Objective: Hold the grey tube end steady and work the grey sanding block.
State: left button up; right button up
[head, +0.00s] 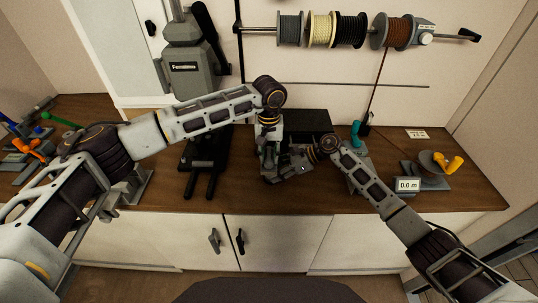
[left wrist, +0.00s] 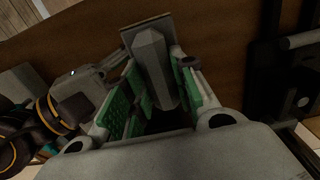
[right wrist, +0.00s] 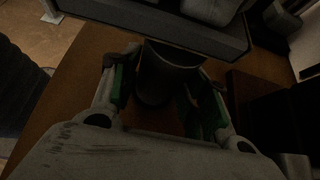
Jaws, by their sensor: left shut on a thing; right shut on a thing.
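My left gripper (head: 269,175) is low over the bench near its front edge. In the left wrist view it is shut on the ridged grey grip of the sanding block (left wrist: 152,62), whose flat base shows beyond the grip. My right gripper (head: 291,171) is just right of the left one, almost touching it in the head view. In the right wrist view it is shut around the dark grey round tube end (right wrist: 165,75). A grey slab lies across the top of that view, over the tube end. Whether they touch is not clear. In the head view the grippers hide both things.
The wooden bench top (head: 440,198) is clear at its front right. A grey press (head: 190,70) stands left, and a counter reading 0.0 m (head: 407,185) stands right beside an orange-handled reel (head: 436,163). Cord spools (head: 335,30) hang on the wall. Coloured tools lie far left.

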pick_arm(q)
jog(key=shift+r, duration=1.7)
pick_arm(e)
jog(key=o, duration=1.4)
jog(key=shift+d, duration=0.15)
jog(key=v, duration=1.1)
jog(key=shift+d+r, duration=0.2)
jog(key=shift+d, duration=0.15)
